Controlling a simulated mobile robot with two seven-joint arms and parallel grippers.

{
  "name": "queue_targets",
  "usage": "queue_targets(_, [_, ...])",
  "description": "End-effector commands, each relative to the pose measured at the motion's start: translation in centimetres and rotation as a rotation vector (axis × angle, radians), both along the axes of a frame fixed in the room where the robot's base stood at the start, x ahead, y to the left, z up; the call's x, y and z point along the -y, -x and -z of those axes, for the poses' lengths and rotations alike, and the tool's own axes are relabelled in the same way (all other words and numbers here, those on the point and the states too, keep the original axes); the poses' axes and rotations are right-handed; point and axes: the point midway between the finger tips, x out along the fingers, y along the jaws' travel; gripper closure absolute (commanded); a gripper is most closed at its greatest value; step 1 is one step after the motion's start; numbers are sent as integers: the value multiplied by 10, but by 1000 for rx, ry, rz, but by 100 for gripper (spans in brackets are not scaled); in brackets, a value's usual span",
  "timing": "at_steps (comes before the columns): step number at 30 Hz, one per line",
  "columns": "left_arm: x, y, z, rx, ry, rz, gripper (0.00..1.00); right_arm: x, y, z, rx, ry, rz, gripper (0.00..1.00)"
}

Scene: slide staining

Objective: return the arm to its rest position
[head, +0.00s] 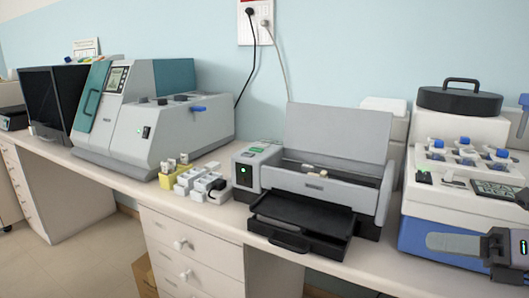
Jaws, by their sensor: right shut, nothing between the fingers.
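My right gripper (432,241) reaches in from the right edge, low in the head view. Its grey fingers point left and are shut together with nothing between them. It shows in front of the lower blue part of the white machine (420,207); I cannot tell how much space is between them. My left gripper is out of view.
A grey slide stainer (340,140) stands mid-bench with its black tray (300,222) pulled out in front. Small white and yellow containers (197,182) sit left of it. A large grey-teal machine (150,115) and a dark monitor (50,100) stand further left. The floor (75,255) is clear at lower left.

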Motion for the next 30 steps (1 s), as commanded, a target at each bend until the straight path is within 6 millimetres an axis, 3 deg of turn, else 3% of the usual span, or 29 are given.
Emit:
queue_targets(8, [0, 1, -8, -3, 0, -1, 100, 25, -6, 79, -318, -580, 357, 100])
queue_targets(17, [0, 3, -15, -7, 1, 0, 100, 26, 21, 189, -700, -1119, 734, 100])
queue_targets(24, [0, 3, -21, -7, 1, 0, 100, -15, 73, 282, -1061, -1531, 1049, 100])
queue_targets(30, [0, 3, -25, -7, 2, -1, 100, -67, 118, 332, -1331, -1786, 1261, 100])
